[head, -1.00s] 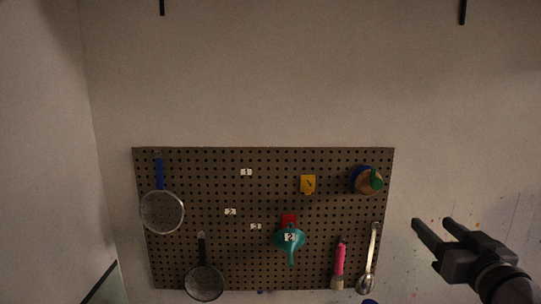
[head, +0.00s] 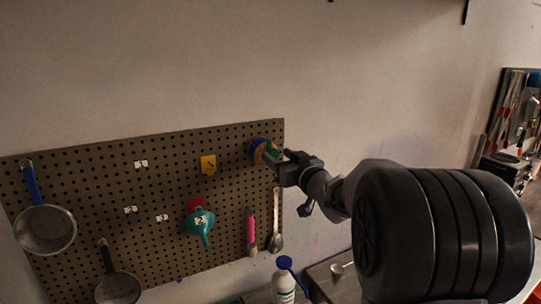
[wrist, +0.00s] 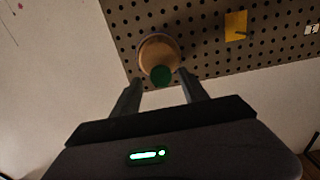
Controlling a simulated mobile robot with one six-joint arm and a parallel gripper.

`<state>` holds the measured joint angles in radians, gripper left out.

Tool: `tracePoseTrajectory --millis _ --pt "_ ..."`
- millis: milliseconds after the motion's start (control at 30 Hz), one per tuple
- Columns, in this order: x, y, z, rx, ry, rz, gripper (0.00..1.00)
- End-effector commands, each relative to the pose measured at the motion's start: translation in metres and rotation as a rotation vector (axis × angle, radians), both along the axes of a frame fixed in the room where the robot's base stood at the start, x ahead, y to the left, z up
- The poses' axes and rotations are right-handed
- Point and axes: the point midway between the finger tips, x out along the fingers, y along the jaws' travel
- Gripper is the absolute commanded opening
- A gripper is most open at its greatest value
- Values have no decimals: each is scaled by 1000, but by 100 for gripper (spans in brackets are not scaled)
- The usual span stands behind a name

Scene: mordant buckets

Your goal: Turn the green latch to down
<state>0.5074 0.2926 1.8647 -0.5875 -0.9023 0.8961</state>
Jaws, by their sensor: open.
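The green latch (wrist: 162,76) shows in the wrist view as a green knob end at the lower edge of a round wooden-brown disc (wrist: 157,50). My gripper (head: 270,155) is open at the latch. In the wrist view its two fingers (wrist: 160,88) stand left and right of the green end, with a gap between. I cannot tell whether either finger touches it.
The pegboard (head: 100,180) also holds a yellow piece (head: 208,165), a teal funnel (head: 198,222), a pink-handled brush (head: 251,232), a metal spoon (head: 276,220) and strainers (head: 45,230). A white bottle (head: 284,282) stands below. The wall above the board is bare.

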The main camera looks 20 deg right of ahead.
Motion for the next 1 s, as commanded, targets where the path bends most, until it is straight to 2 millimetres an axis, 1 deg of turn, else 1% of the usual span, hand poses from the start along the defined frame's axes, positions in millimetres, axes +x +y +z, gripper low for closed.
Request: tracePoseTrajectory --millis 100,300,367,400,567,600,833,1000 --pt "5 0 0 0 -1 0 52" --pt "5 0 0 0 -1 0 52" --pt "5 0 0 0 -1 0 42" --pt "5 0 0 0 -1 0 34" --pt "4 0 0 0 -1 0 3" --pt "4 0 0 0 -1 0 0" --pt "4 1 0 -16 -2 1 0" --pt "5 1 -2 -81 -5 2 0"
